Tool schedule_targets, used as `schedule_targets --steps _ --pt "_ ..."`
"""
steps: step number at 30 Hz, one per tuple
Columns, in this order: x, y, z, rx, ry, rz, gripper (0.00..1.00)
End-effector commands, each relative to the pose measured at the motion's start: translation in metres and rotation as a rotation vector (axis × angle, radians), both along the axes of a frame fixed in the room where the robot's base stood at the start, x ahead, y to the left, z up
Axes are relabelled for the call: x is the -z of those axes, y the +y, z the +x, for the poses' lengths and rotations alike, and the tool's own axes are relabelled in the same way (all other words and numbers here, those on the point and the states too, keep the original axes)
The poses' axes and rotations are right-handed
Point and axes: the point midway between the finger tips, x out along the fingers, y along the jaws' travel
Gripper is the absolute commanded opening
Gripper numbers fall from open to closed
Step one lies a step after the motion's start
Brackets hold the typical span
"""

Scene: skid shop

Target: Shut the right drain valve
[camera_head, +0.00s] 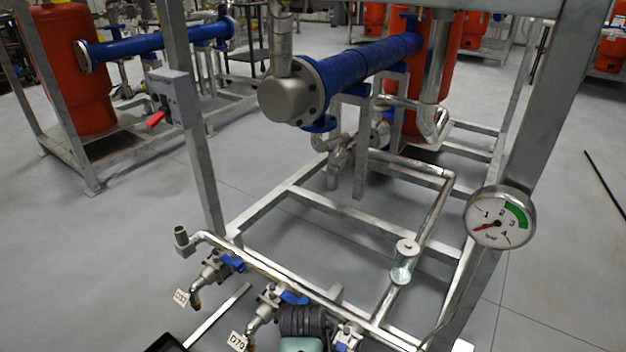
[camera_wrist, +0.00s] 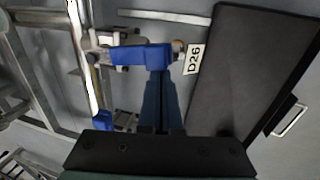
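In the head view, drain valves with blue handles line the skid's front pipe: a left one (camera_head: 215,268), a middle one (camera_head: 268,298) and a right one (camera_head: 347,335), cut by the lower edge. The left and middle handles lie across their valve bodies. In the wrist view, a blue handle (camera_wrist: 140,55) lies roughly along its valve, beside a tag (camera_wrist: 194,60) reading D26. My gripper (camera_wrist: 160,78) has its fingers together, tips at the handle's right end; whether they touch is unclear. My gripper's dark body (camera_head: 302,322) shows between the middle and right valves; its fingers are hidden there.
A steel upright (camera_head: 545,120) rises at the right. A dark flat panel or tray (camera_wrist: 245,75) with a handle lies near the valve. Another blue handle (camera_wrist: 103,118) is close to my gripper.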

Motion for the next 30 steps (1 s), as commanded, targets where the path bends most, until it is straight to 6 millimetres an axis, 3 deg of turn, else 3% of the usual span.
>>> schedule_targets --steps 18,30 --pt "0.0 -0.019 -0.012 0.002 0.004 -0.001 0.0" --pt "0.001 -0.021 -0.012 0.001 0.002 0.0 0.0"
